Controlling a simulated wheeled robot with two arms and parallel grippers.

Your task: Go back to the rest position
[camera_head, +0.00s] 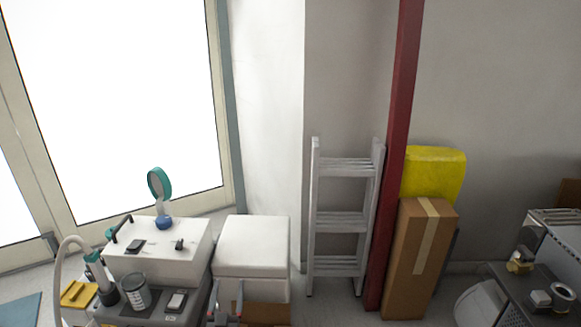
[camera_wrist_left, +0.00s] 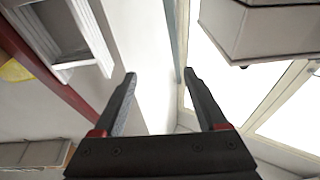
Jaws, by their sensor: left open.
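My left gripper (camera_head: 226,298) shows at the bottom edge of the head view, in front of a white box (camera_head: 250,245). Only its finger ends are seen there. In the left wrist view its two dark fingers (camera_wrist_left: 160,95) stand wide apart with nothing between them, so it is open and empty. The wrist view is turned, with the ladder at its upper left and the bright window at its right. My right gripper is in neither view.
A white machine (camera_head: 160,255) with a teal-rimmed round piece (camera_head: 160,187) stands left of the gripper. A metal ladder (camera_head: 342,222), a red post (camera_head: 393,150) and a cardboard box (camera_head: 417,265) stand to the right. Grey equipment (camera_head: 545,250) is at far right.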

